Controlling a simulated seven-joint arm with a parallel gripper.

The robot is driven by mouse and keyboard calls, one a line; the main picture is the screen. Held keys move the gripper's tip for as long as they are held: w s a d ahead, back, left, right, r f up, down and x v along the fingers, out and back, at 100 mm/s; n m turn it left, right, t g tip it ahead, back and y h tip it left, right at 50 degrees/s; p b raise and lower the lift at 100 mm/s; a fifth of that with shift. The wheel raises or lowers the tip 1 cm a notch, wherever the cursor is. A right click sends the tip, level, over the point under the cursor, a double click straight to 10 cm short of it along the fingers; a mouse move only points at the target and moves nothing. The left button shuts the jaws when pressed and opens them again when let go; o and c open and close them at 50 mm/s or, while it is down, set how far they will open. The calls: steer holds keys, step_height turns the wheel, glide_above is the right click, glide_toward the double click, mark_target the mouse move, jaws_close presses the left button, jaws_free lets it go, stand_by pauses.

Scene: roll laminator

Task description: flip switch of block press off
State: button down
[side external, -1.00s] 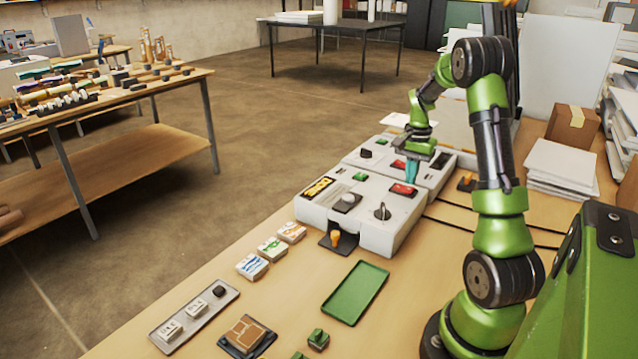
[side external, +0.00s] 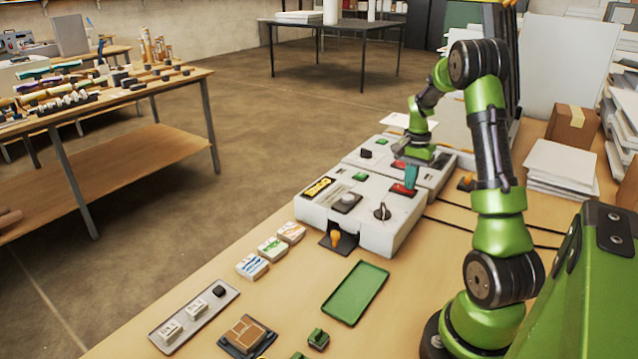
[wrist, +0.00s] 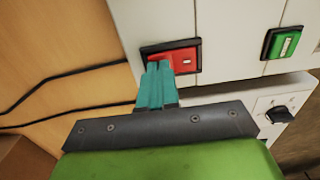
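A white machine (side external: 350,222) stands on the bench with a red rocker switch (side external: 403,189) in a dark frame on its top. No readable name shows whether it is the block press. In the wrist view the red rocker (wrist: 186,60) has a small white mark at its right end. My gripper (side external: 410,188) points down at this switch, its teal fingers together with nothing visible between them. In the wrist view the fingertips (wrist: 158,67) overlap the left end of the rocker. They are at or touching it; exact contact cannot be told.
A green switch (wrist: 283,43) sits farther right in the wrist view. A second white machine (side external: 432,178) stands close behind. A green tray (side external: 355,291) lies in front.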

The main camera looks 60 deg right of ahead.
steer(key=shift+f, duration=0.15)
steer(key=shift+r, duration=3.5)
steer(key=shift+d, duration=0.1)
steer(key=w+a+r+n+t, duration=0.2)
steer(key=a+n, duration=0.2)
steer(key=a, duration=0.6)
steer(key=w+a+r+n+t, duration=0.1)
steer(key=a+r+n+t, duration=0.15)
steer(key=a, duration=0.75)
steer(key=s+a+r+n+t+y, duration=0.1)
steer(key=s+a+r+n, duration=0.1)
steer(key=a, duration=0.7)
steer(key=s+a+r+n+t+y, duration=0.1)
steer(key=s+a+n, duration=0.3)
steer(key=a, duration=0.5)
steer(key=shift+a+r+n+t, duration=0.25)
steer(key=shift+r+n+t, duration=0.1)
steer(key=shift+r+n, duration=0.35)
steer(key=shift+f, duration=0.1)
